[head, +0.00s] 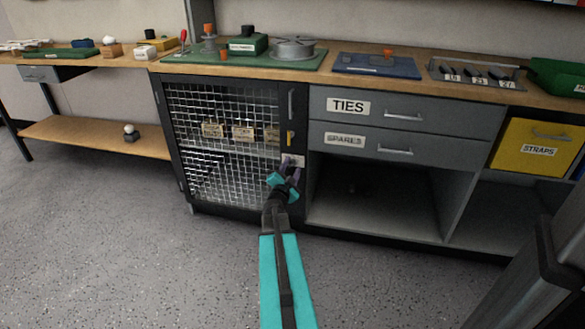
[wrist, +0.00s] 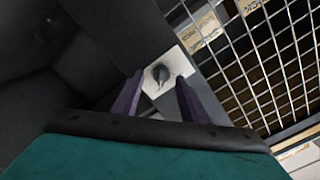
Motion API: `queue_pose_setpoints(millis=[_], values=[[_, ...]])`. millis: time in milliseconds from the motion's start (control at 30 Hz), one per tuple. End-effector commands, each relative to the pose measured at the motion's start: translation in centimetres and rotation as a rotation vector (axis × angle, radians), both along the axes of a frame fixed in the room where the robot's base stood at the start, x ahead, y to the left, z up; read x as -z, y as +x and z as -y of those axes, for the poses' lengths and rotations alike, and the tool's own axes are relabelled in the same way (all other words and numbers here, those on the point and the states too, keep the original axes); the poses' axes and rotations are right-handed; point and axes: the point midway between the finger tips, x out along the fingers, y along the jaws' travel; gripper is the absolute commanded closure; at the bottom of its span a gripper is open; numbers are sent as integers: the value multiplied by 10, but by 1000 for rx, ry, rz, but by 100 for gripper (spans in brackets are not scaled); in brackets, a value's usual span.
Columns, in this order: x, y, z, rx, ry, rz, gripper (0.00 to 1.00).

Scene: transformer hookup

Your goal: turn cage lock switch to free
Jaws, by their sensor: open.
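The cage lock switch (wrist: 161,74) is a small dark rotary knob on a pale square plate (wrist: 177,62), beside the cage's wire mesh (wrist: 260,65). In the head view the pale plate (head: 298,160) sits on the dark frame right of the mesh door (head: 222,170), below a yellow latch-like part (head: 290,139). The knob is hidden there behind my gripper (head: 290,169). In the wrist view my gripper (wrist: 160,80) is open, its purple fingers on either side of the knob. I cannot tell whether they touch it. Any lettering on the plate is unreadable.
A vertical handle (head: 291,104) is above the yellow part. Labelled boxes (head: 243,134) stand inside the cage. Right of it are the TIES drawer (head: 425,107), the SPARES drawer (head: 425,143) and an open shelf (head: 380,205). The floor (head: 130,240) in front is clear.

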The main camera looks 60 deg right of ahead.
Motion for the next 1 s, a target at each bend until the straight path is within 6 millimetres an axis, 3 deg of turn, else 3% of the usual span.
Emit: queue_pose_setpoints(millis=[1000], values=[[-4, -37, -108, 3, 0, 0, 60]])
